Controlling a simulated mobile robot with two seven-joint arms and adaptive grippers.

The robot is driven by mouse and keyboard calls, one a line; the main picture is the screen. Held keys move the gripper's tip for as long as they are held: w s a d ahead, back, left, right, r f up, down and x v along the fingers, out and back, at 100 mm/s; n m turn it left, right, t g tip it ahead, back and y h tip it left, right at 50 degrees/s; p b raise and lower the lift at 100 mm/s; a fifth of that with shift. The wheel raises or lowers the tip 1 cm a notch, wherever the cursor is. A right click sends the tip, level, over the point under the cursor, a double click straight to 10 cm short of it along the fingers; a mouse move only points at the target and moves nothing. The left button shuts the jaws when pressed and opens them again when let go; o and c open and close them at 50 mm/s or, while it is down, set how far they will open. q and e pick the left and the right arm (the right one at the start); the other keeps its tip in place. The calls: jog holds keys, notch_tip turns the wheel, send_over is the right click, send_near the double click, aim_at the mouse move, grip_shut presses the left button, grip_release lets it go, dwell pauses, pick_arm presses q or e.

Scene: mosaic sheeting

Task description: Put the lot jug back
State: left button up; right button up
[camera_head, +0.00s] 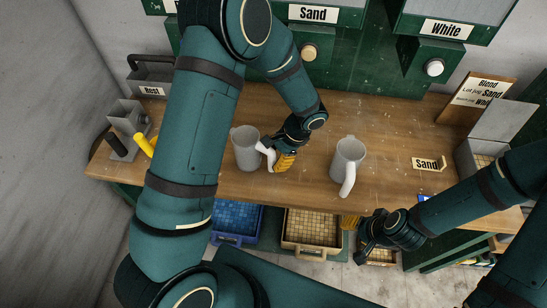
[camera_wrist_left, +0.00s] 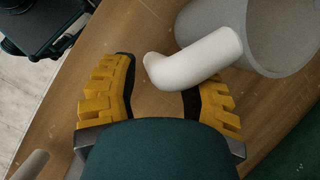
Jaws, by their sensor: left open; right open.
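Two grey jugs with white handles stand upright on the wooden bench; no label shows which is the lot jug. The left jug (camera_head: 246,148) has its handle toward my left gripper (camera_head: 279,165). The right jug (camera_head: 349,160) stands apart, its handle toward the front edge. In the left wrist view, my left gripper (camera_wrist_left: 157,97) is open, and the white handle (camera_wrist_left: 195,57) of a jug (camera_wrist_left: 270,32) reaches between and over its yellow fingers. It is not closed on the handle. My right gripper (camera_head: 357,228) is open and empty at the bench's front edge.
Green dispensers with knobs, marked Sand (camera_head: 313,14) and White (camera_head: 446,28), hang at the back. A "Blend" card (camera_head: 480,95) stands at right, near a "Sand" tag (camera_head: 428,164). A "Rest" label (camera_head: 153,91) is at left. Tile crates (camera_head: 304,250) sit below the bench.

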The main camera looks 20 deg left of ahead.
pick_arm(q)
jog(key=v, duration=1)
jog(key=shift+d+r+p, duration=0.2)
jog(key=shift+r+p, duration=0.15)
jog(key=shift+p, duration=0.05)
pick_arm(e)
jog(key=shift+r, duration=0.5)
pick_arm(q)
jog(key=shift+f, duration=0.1)
pick_arm(e)
jog(key=shift+s, duration=0.15)
